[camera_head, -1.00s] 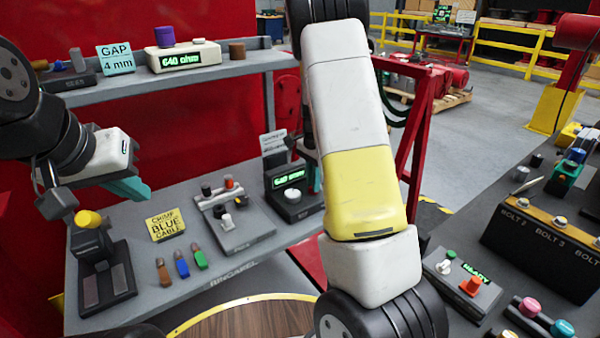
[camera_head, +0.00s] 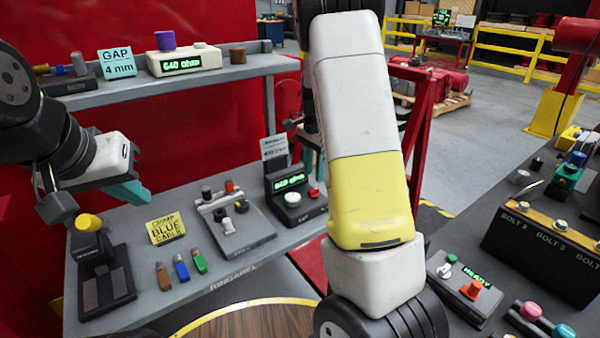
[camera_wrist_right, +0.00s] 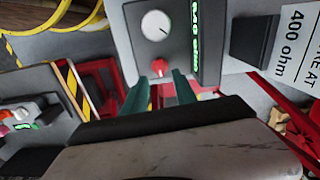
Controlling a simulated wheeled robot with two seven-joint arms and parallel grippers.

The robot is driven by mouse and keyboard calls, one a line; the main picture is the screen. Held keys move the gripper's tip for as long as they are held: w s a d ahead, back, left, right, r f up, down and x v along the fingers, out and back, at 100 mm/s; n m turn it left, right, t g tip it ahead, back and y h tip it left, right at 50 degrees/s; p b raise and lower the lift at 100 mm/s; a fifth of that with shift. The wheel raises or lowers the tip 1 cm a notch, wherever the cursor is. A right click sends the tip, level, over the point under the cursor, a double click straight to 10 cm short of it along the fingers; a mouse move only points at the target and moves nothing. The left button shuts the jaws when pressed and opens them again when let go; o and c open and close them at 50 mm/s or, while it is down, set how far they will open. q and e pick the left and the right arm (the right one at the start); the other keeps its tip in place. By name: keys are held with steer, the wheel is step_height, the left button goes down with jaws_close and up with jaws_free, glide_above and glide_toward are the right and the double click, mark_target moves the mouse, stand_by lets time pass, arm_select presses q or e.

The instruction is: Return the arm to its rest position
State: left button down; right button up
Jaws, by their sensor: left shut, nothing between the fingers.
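My left gripper (camera_head: 128,191) hangs at the left above the bench, its teal fingers together and empty. My right arm's white and yellow links (camera_head: 372,200) cross the middle of the head view. Most of my right gripper is hidden behind that arm; a bit of teal finger shows beside it. In the right wrist view my right gripper (camera_wrist_right: 160,76) has its two teal fingers apart with nothing held. The red knob (camera_wrist_right: 158,66) of the grey meter box lies just past the gap between the fingertips, apart from them as far as I can tell.
The meter box (camera_head: 302,212) has a white dial and green display, with a sign (camera_head: 274,148) behind it. The switch panel (camera_head: 238,232), coloured cable ends (camera_head: 181,268) and crimping station (camera_head: 104,275) share the bench. A bolt box (camera_head: 545,238) stands right. A red frame (camera_head: 424,150) rises behind my right arm.

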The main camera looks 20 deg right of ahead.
steer(key=shift+r, duration=1.05)
steer(key=shift+s+r, duration=0.1)
steer(key=shift+r, duration=0.1)
steer(key=s+a+r+n+t, duration=0.2)
steer(key=s+a+r+n, duration=0.1)
steer(key=s, duration=0.5)
steer(key=s+a+r+n+t+y, duration=0.1)
steer(key=s+a+r+n+t, duration=0.1)
steer(key=s+r+n, duration=0.4)
steer(key=s+a+r+n+t+y, duration=0.1)
steer(key=s+a+r+n, duration=0.3)
steer(key=s, duration=0.8)
step_height(320, 180, up, 2)
steer(key=shift+a+r+n+t, duration=0.15)
steer(key=shift+n+t, duration=0.15)
steer(key=shift+t, duration=0.3)
steer(key=shift+s, duration=0.1)
